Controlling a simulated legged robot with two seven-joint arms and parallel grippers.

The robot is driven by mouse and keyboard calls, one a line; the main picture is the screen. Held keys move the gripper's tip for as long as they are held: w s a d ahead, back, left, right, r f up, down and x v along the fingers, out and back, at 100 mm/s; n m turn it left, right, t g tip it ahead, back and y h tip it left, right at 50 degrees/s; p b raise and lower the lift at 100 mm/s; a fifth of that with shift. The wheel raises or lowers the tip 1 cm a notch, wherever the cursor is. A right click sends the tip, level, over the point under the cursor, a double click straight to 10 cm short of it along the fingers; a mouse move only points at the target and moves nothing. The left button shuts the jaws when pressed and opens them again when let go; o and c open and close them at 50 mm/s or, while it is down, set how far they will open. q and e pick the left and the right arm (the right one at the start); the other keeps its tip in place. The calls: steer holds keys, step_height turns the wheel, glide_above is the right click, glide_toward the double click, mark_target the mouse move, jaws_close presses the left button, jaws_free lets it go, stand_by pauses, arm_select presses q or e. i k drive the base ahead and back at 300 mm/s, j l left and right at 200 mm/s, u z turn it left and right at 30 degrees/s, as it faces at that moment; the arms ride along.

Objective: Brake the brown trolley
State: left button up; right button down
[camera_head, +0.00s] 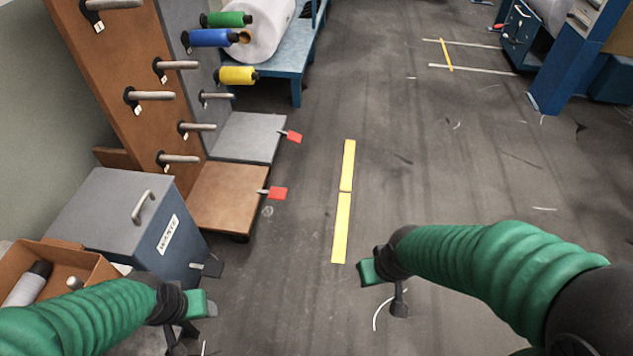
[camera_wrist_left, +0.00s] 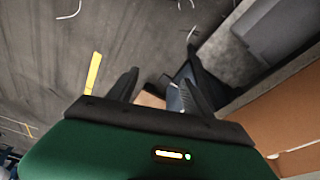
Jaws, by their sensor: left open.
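The brown trolley (camera_head: 120,65) stands at the left in the head view, an upright brown panel with metal pegs on a brown base (camera_head: 228,197). A red pedal (camera_head: 278,193) sticks out from the right side of that base on a short metal stem. My left gripper (camera_head: 186,330) is low at the bottom, nearer to me than the base and apart from the pedal. Its two fingers stand apart with nothing between them in the left wrist view (camera_wrist_left: 161,68). My right gripper (camera_head: 385,290) is over the floor right of the yellow line; its fingers are not clear.
A grey waste bin (camera_head: 120,225) and an open cardboard box (camera_head: 55,260) stand before the trolley. Behind it is a grey trolley base (camera_head: 245,135) with its own red pedal (camera_head: 294,136). A blue table (camera_head: 285,55) is farther back. Floor around the yellow line (camera_head: 343,215) is clear.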

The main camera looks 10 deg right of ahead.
mark_target(275, 193)
steer(key=i+l+u, duration=0.2)
steer(key=i+u, duration=0.3)
steer(key=i+l+u, duration=0.45)
steer(key=i, duration=0.25)
steer(key=i+l+u, duration=0.5)
steer(key=l, duration=0.2)
